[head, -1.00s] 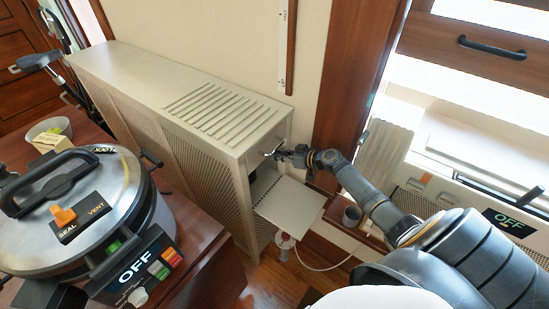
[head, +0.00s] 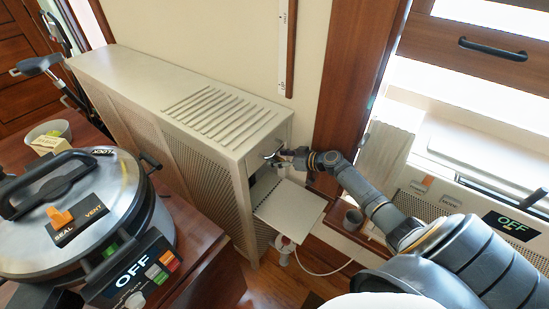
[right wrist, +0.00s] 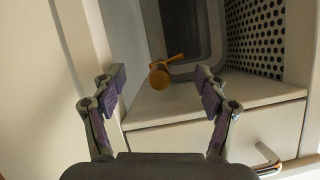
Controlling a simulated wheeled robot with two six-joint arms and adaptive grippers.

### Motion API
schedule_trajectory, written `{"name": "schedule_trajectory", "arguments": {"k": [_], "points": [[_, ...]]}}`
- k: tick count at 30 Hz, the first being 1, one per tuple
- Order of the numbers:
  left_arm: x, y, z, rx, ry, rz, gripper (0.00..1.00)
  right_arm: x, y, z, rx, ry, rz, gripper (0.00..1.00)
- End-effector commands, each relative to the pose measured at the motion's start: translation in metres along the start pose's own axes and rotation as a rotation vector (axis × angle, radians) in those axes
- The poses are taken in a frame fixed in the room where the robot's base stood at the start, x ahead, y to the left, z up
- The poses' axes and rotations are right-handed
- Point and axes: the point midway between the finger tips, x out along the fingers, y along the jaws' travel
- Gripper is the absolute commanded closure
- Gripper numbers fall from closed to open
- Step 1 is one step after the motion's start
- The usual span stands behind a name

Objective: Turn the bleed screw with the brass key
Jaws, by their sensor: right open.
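A brass-coloured key (right wrist: 160,74), with a round end and a thin bar, shows in the right wrist view in front of the cabinet's opening. It lies between and beyond my right gripper's fingertips (right wrist: 162,88), which are spread wide, with nothing held. In the head view my right gripper (head: 274,156) is at the open end of the beige radiator cabinet (head: 135,85), above its lowered flap (head: 290,205). The key is too small to make out there. I cannot make out the bleed screw in either view. My left gripper is not in view.
A large pressure cooker (head: 105,205) stands on the wooden table at the left, with a bowl (head: 47,130) behind it. A white cord (head: 318,270) runs low. The window wall bounds the right.

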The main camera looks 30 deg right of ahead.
Motion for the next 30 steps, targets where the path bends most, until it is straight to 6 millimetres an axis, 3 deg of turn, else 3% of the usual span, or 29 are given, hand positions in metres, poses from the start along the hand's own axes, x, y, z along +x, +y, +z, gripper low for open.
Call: {"name": "schedule_trajectory", "arguments": {"k": [10, 16, 30], "points": [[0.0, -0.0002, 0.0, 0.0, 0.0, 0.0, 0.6, -0.0002, 0.0005, -0.0001, -0.001, 0.0, 0.001, 0.25], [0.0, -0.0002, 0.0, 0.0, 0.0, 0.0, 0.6, -0.0002, 0.0007, -0.0001, -0.001, 0.0, 0.002, 0.01], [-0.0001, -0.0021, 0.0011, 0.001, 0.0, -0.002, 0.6, -0.0011, 0.001, 0.0, -0.001, 0.0, 0.002, 0.0]]}}
